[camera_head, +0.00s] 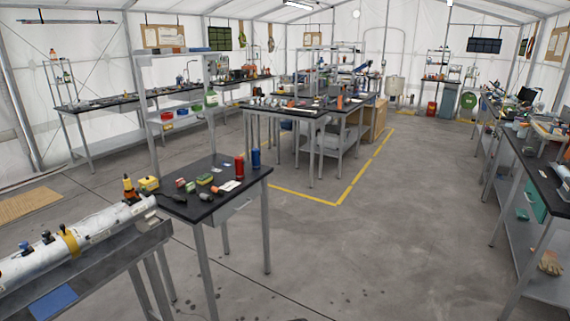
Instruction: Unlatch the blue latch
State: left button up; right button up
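A white cylinder (105,222) lies on a grey bench at the lower left, cut off by the left edge. Small dark blue fittings (26,249) stand on its top, left of a yellow band (69,241). One of them may be the blue latch, but it is too small to tell its shape or whether it is latched. An orange and black piece (129,186) stands near the cylinder's right end. Neither of my grippers is in view.
A black-topped table (220,203) beside the cylinder holds red and blue canisters (256,158), a yellow box and small items. Workbenches (540,165) line the right side. The central floor is clear.

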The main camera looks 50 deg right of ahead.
aim_at(24, 245)
jog(key=z, duration=1.3)
jog(key=i+u, duration=0.1)
jog(key=u, duration=2.05)
jog(key=i+l+u, duration=0.15)
jog(key=l+u, duration=1)
jog(key=l, duration=0.8)
